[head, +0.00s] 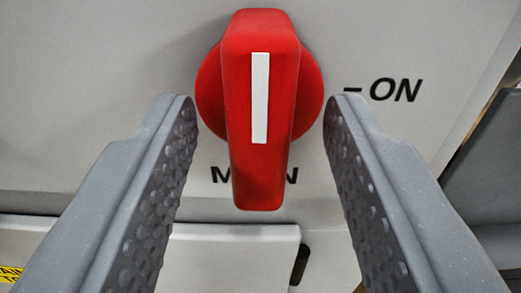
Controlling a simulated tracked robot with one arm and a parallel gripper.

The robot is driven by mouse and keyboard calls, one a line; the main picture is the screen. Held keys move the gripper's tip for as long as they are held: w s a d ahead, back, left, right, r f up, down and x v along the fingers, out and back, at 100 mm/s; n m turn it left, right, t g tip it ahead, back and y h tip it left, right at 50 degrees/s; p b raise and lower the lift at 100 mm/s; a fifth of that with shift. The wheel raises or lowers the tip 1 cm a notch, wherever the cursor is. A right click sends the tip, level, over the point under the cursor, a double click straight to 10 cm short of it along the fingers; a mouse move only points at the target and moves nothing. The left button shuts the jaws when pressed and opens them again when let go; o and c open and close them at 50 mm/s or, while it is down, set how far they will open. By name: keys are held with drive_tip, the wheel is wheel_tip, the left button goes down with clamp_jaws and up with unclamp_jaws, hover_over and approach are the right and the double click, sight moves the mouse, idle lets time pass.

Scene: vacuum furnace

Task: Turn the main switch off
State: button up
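The main switch (275,110) is a red rotary handle with a white stripe on a light grey panel, in the upper middle of the head view. Its handle stands vertical, with the stripe upright. The word ON and a dash are printed to its right. A label below is partly hidden by the handle. My gripper (258,115) is open, with one grey dimpled finger to the left of the handle and one to the right. Gaps show between both fingers and the handle.
The light grey panel (90,80) fills the background. Below it is a lower panel edge with a dark slot (299,264). A yellow label (10,274) shows at the lower left. A dark grey object (490,170) stands at the right edge.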

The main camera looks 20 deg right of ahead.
drive_tip(key=v, duration=1.2)
drive_tip(key=shift+s+p, duration=0.25)
drive_tip(key=shift+p, duration=0.15)
drive_tip(key=shift+a+r, duration=0.1)
drive_tip(key=shift+a, duration=0.05)
